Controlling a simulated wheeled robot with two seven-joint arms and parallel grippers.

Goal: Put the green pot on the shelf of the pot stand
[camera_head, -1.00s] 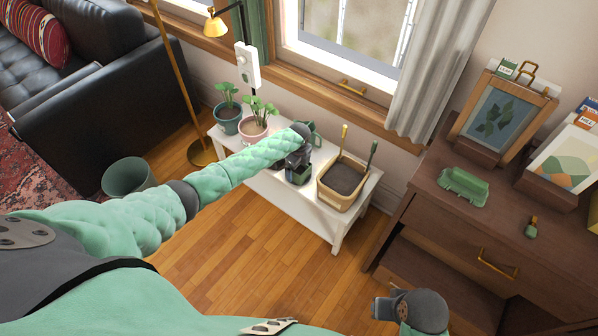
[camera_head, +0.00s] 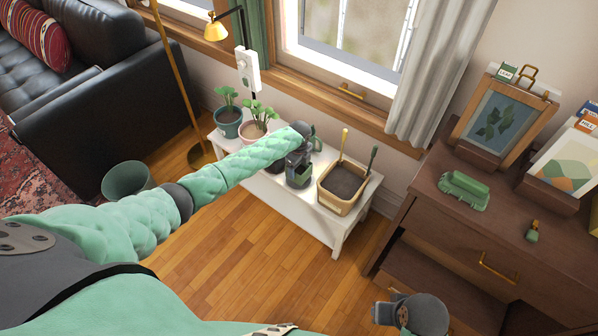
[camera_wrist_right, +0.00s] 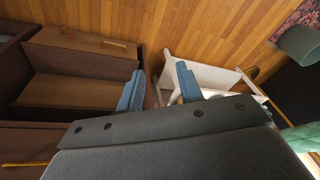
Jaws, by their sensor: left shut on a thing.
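The white pot stand (camera_head: 308,216) stands below the window. A dark green pot with a leafy plant (camera_head: 229,124) is upright on its top at the left end, clear of my grippers. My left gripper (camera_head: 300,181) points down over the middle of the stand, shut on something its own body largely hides. A green piece (camera_head: 316,144) shows just behind it; whether it is held I cannot tell. The stand's lower part is mostly out of sight in the head view. My right gripper (camera_wrist_right: 159,88) is open and empty, with the stand beyond it in the wrist view.
A pink pot with a plant (camera_head: 253,131) stands beside the green one. A tan soil box with tools (camera_head: 327,197) sits right of my left gripper. A grey-green bin (camera_head: 128,179) is on the floor. A brown dresser (camera_head: 440,235) stands at right. Wooden floor in front is clear.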

